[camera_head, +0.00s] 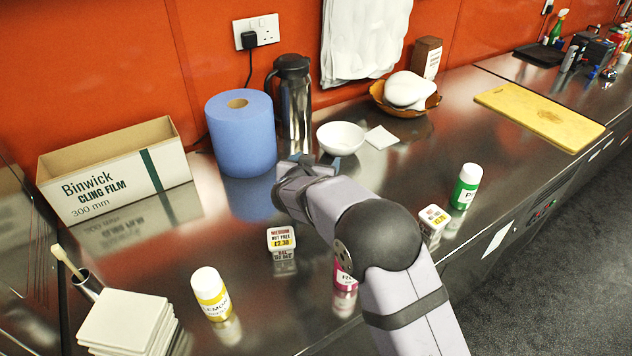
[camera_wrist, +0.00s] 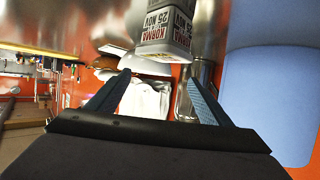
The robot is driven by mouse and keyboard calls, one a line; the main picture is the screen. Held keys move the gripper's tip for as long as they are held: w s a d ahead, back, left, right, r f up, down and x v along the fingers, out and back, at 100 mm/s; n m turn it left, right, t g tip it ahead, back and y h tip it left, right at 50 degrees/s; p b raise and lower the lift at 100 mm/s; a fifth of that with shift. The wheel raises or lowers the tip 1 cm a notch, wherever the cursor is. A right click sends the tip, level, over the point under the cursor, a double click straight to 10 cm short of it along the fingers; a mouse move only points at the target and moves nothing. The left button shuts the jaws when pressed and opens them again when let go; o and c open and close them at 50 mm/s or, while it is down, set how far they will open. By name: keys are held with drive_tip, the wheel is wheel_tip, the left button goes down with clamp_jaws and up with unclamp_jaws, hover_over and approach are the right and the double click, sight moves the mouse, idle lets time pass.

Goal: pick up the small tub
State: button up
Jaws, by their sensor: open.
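My gripper (camera_head: 303,160) is open, near the blue roll and the white bowl; its fingers also show in the wrist view (camera_wrist: 158,80). A small tub (camera_wrist: 164,28), with upside-down "KORMA" and "25 NOV" lettering, is just beyond the fingertips there, apparently not held. I cannot match it surely to a tub in the head view. There, one small white tub (camera_head: 281,238) with a red and yellow lid label stands on the steel counter, in front of my gripper. A similar tub (camera_head: 434,218) stands to the right of my arm.
The blue roll (camera_head: 240,135), steel jug (camera_head: 297,100) and white bowl (camera_head: 340,139) stand close to my gripper. A cling film box (camera_head: 115,175) is left. A yellow-labelled jar (camera_head: 211,293) and green jar (camera_head: 466,187) stand nearer. My arm partly hides a pink jar (camera_head: 344,278).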

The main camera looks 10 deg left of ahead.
drive_tip(key=shift+f, duration=0.95)
drive_tip(key=f, duration=0.1)
drive_tip(key=w+f, duration=0.1)
drive_tip(key=f, duration=0.1)
drive_tip(key=shift+w+f, duration=0.15)
drive_tip(key=shift+p+x, duration=0.4)
drive_tip(key=shift+x, duration=0.45)
drive_tip(key=c, duration=0.9)
